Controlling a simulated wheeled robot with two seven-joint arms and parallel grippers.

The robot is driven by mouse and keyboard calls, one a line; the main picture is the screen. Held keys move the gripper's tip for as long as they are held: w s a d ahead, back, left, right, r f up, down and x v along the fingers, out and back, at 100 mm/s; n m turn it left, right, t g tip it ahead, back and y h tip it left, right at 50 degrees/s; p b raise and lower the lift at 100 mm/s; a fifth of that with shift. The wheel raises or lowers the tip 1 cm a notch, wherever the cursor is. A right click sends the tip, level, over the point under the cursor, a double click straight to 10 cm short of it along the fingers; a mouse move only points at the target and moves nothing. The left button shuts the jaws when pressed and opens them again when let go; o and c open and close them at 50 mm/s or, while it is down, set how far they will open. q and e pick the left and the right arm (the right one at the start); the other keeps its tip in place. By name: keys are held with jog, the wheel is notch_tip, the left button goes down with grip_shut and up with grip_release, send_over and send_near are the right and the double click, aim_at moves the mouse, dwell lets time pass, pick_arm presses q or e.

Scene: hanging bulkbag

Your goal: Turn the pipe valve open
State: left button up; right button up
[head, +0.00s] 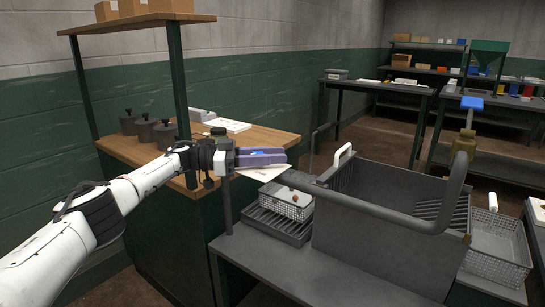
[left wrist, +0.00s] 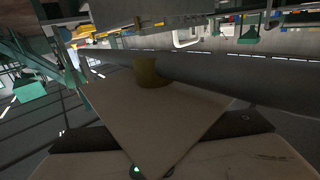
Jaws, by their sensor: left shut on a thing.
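The pipe valve (head: 465,140) is a brass body at the upper right of the head view, with a blue-ended lever (head: 472,102) standing up from it. It sits on a grey pipe (head: 400,221) that bends upward and runs along the front of a grey basin. My left gripper (head: 272,157) is left of the basin, well apart from the valve. It is shut on a pale, flat, pointed sheet (head: 263,173), which also shows large in the left wrist view (left wrist: 165,115). What the sheet is, I cannot tell. My right gripper is not in view.
The grey basin (head: 375,190) stands in the middle. A wire basket (head: 288,203) is left of it and another wire basket (head: 499,245) right. A wooden workbench (head: 270,139) with dark lidded pots (head: 165,133) is at left. Shelves stand at the back.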

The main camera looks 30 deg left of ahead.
pick_arm(q)
jog(key=o, duration=1)
jog(key=shift+r, duration=0.1)
jog(key=shift+o, duration=0.2)
jog(key=v, duration=1)
